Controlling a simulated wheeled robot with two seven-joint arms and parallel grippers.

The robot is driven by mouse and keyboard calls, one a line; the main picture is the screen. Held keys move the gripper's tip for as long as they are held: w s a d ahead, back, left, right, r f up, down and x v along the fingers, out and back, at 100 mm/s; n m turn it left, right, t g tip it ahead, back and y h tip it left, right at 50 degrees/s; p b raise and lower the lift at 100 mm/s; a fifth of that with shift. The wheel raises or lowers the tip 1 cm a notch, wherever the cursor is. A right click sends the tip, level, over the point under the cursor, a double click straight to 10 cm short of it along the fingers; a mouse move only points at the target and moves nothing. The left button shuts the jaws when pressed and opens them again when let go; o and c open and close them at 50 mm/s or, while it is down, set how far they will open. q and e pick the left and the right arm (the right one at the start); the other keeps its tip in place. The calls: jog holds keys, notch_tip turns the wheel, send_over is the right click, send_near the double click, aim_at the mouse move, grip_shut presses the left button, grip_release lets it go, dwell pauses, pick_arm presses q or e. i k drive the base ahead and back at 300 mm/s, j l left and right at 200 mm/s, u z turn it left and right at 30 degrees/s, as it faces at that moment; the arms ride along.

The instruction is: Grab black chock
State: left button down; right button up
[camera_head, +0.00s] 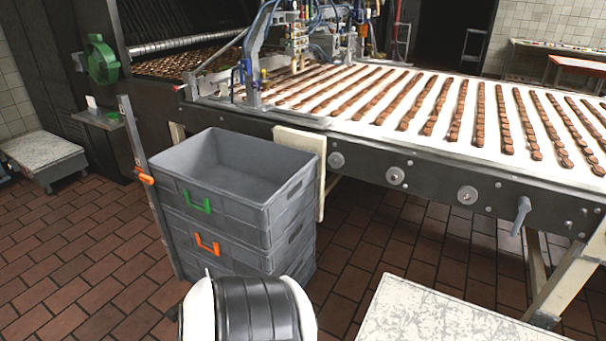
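I cannot make out a black chock in the head view. Neither of my grippers is in view. A rounded black and white part (250,312) rises at the bottom edge; it looks like part of my own arm, but I cannot tell which one. It hides part of the floor in front of the crates.
A stack of grey crates (232,222) with an empty top one stands before the conveyor (400,140), which carries rows of brown sandwich biscuits (440,105). A worn white tabletop (440,312) is at lower right. Tiled floor (70,250) is clear at left.

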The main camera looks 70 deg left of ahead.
aim_at(172, 313)
jog(key=u, duration=3.5)
jog(key=i+j+u, duration=0.3)
jog(key=i, duration=0.2)
jog(key=i+j+u, duration=0.3)
jog(key=i, duration=0.2)
jog(key=i+u, duration=0.35)
jog(key=i, duration=0.2)
jog(key=i+z, duration=0.2)
jog(key=i, duration=0.25)
jog(key=i+j+z, duration=0.15)
jog(key=i, duration=0.3)
jog(key=i+j+z, duration=0.2)
jog(key=i, duration=0.2)
